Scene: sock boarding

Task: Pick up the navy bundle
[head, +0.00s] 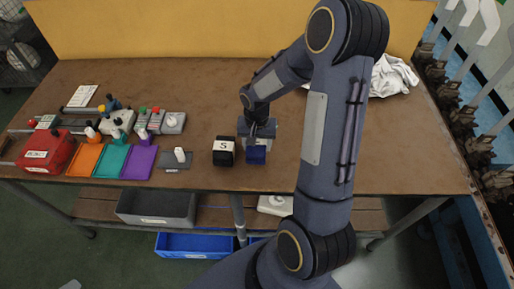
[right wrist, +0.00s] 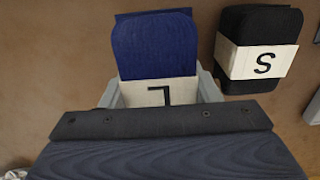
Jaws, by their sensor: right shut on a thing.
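The navy bundle (head: 256,155) lies near the front of the brown table, right of the black bundle. In the right wrist view the navy bundle (right wrist: 155,45) has a white band (right wrist: 135,95) with a letter, partly hidden by my gripper body. My right gripper (head: 257,136) reaches down over it. Its grey fingers (right wrist: 158,92) stand on both sides of the band, shut on the bundle. The bundle seems at or very near the table top; any gap beneath is hidden. My left gripper is not in view.
Orange (head: 84,160), teal (head: 111,162) and purple (head: 137,164) trays lie farther left. White cloth (head: 393,76) lies at the back right. The table's right part is clear.

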